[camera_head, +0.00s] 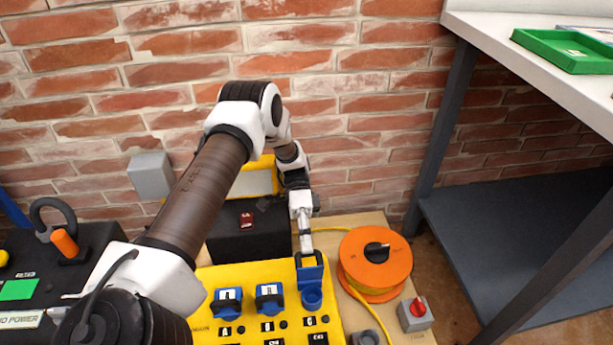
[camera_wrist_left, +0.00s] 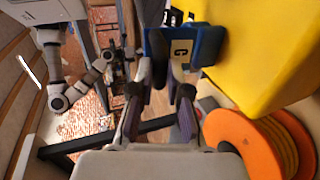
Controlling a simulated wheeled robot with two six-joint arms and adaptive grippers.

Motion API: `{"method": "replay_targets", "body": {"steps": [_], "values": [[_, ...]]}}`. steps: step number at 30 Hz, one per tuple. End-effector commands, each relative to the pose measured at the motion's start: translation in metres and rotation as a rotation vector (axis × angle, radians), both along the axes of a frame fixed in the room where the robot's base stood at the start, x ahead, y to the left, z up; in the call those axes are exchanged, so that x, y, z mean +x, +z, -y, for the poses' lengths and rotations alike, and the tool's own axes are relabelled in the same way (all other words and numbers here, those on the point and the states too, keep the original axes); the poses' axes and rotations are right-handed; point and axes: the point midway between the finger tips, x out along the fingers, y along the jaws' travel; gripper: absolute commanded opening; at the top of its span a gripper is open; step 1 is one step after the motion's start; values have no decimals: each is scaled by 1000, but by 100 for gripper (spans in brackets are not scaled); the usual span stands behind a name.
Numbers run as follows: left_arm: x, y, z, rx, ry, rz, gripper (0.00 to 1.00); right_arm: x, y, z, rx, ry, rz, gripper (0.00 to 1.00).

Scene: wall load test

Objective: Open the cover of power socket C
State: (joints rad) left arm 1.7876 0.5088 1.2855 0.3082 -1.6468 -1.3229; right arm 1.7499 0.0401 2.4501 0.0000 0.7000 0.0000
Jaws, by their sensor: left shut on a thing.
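The yellow power panel (camera_head: 262,310) stands at the lower middle of the head view. Socket C's blue cover (camera_head: 312,275) stands raised, with the round blue socket C (camera_head: 312,298) showing in front of it. My left gripper (camera_head: 306,252) is shut on the top of this cover. The left wrist view shows the cover with its letter C (camera_wrist_left: 181,50) between and beyond the fingers. The blue covers of socket A (camera_head: 227,302) and socket B (camera_head: 269,298) are down. My right arm appears small in the left wrist view; its gripper's state is unclear.
An orange cable reel (camera_head: 375,262) stands close to the right of the panel. A black box (camera_head: 262,232) lies behind the panel, near the brick wall. A table with a green tray (camera_head: 566,50) is at the right.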

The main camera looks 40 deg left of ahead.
Motion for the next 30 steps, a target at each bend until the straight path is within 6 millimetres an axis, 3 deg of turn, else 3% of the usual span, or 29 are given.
{"method": "replay_targets", "body": {"steps": [6, 7, 9, 20, 30], "values": [[-2, -1, 0, 1, -3, -4, 0, 0, 0, 0, 0, 0, 0, 71], [-2, -1, 0, 1, -3, -4, 23, 0, 0, 0, 0, 0, 0, 71], [-2, -1, 0, 2, -3, -4, 41, 0, 0, 0, 0, 0, 0, 71], [4, 1, -5, 2, -1, 0, 41, 0, 0, 0, 0, 0, 0, 71], [40, 20, -49, 4, -1, -1, 41, 0, 0, 0, 0, 0, 0, 71]]}}
